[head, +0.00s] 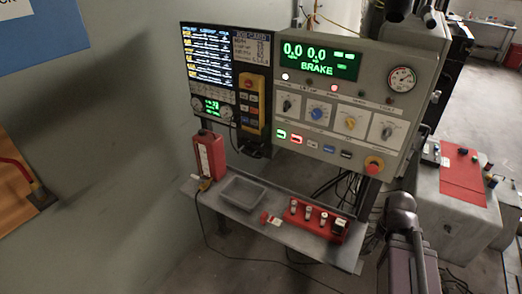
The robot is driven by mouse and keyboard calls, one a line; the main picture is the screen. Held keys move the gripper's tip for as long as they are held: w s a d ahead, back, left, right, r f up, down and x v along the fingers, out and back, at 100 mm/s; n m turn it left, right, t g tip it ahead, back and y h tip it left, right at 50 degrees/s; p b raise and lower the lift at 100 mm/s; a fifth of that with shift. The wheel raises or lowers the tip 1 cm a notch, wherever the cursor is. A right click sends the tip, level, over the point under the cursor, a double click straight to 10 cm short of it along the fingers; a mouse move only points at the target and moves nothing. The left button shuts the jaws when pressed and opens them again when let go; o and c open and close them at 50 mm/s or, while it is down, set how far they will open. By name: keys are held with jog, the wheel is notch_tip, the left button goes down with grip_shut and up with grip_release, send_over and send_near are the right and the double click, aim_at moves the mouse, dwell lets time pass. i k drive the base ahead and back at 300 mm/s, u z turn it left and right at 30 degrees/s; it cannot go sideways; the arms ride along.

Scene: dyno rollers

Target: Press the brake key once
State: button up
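The control panel (325,85) is a grey box with a lit green display (319,60) that reads zeros and the word BRAKE. Along its lower edge is a row of small keys: a green-lit key (281,134), a red-lit key (296,139), a pale key (312,144), a blue key (328,149) and a dark key (346,154). Their labels are too small to read, so I cannot tell which is the brake key. A dark arm link, likely mine, rises at the lower right, below and right of the panel. No gripper fingers can be made out.
A red mushroom button (374,165) sits at the panel's lower right, below several knobs. A yellow pendant (251,105) hangs left. The shelf (230,208) below holds a grey tray (243,193), a red can (210,155) and a red rack (315,219). A covered bench (452,225) stands right.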

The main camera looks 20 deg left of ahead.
aim_at(297, 139)
jog(key=u, duration=0.9)
